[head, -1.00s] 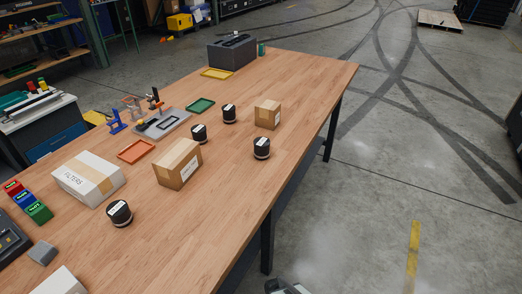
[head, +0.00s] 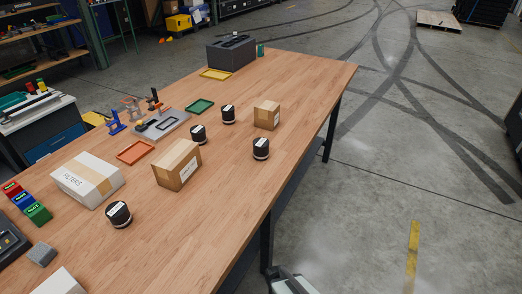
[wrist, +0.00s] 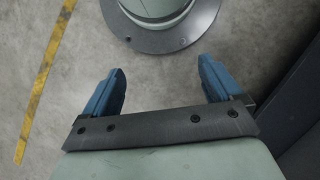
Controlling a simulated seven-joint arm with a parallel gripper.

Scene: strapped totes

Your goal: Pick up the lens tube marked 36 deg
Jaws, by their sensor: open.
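Several black lens tubes with white labels stand upright on the wooden table (head: 235,180). One tube (head: 119,214) is at the near left, one (head: 261,149) is near the right edge, one (head: 198,134) is in the middle, and one (head: 228,114) is farther back. Their label marks are too small to read, so I cannot tell which is 36 deg. My gripper (wrist: 161,88) shows in the wrist view with its two blue fingers apart and nothing between them. It points down over the concrete floor, away from the tubes.
The table's right front surface is clear.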

